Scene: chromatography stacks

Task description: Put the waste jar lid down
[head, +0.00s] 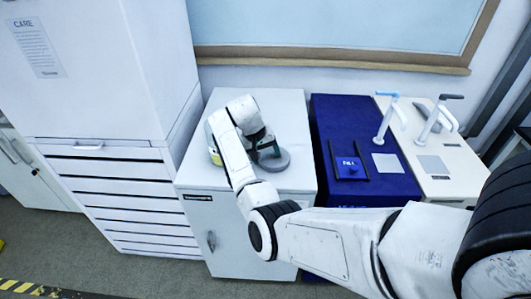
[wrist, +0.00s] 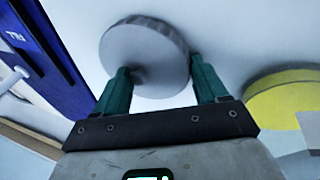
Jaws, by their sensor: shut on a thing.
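The waste jar lid is a round grey disc with a ribbed edge (wrist: 145,52), seen between the fingers in the wrist view. In the head view the lid (head: 273,161) is at or just above the white cabinet top, right of the middle. My gripper (wrist: 160,82), with two green fingers, is shut on the lid; in the head view the gripper (head: 266,147) is partly hidden by my arm. I cannot tell whether the lid touches the surface. A yellow and white round thing, perhaps the waste jar (wrist: 285,95), stands beside it, mostly behind my arm in the head view (head: 213,153).
The white cabinet top (head: 297,120) has free room around the lid. A blue unit (head: 335,112) with a small blue plate adjoins on the right, then a white unit with upright taps (head: 436,120). A tall white drawer cabinet (head: 100,70) stands at left.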

